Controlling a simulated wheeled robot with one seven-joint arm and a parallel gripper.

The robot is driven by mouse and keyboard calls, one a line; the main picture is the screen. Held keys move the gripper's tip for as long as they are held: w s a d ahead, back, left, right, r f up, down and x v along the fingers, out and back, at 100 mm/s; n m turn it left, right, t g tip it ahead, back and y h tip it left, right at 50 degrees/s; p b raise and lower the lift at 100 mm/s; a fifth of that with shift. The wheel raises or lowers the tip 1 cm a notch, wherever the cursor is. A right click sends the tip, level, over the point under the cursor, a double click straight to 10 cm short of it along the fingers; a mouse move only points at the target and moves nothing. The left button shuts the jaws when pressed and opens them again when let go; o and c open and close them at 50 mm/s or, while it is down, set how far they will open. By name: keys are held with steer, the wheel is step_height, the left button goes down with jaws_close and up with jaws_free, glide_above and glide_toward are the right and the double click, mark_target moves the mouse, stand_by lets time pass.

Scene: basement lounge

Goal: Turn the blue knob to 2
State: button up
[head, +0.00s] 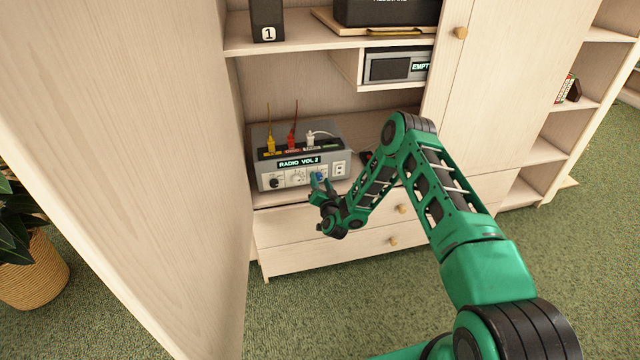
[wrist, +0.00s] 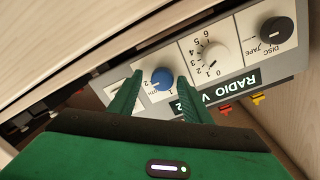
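The blue knob (wrist: 162,78) is on the front panel of a grey unit (head: 264,176), in a white label square with small digits. A 1 and a 2 seem to show there, but the knob's pointer is too small to read. My gripper (wrist: 160,77) is open, with one green finger on each side of the blue knob. A gap seems to show between knob and fingers; contact is not clear. In the head view my gripper (head: 321,182) is at the unit's front and partly hides the knob. The unit's display (head: 298,162) reads RADIO VOL 2.
Beside the blue knob are a white knob (wrist: 212,56) with a number scale and a black knob (wrist: 275,30) marked DISC and TAPE. Yellow, red and white plugs with cords stand on the unit. Drawers (head: 330,222) lie below; a shelf is above.

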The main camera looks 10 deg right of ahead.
steer(key=shift+a, duration=0.1)
steer(key=shift+s, duration=0.1)
steer(key=shift+s+a, duration=0.1)
steer(key=shift+s, duration=0.2)
steer(key=s, duration=1)
steer(key=shift+a+r, duration=0.15)
steer(key=shift+r, duration=0.05)
steer(key=shift+w+r, duration=0.1)
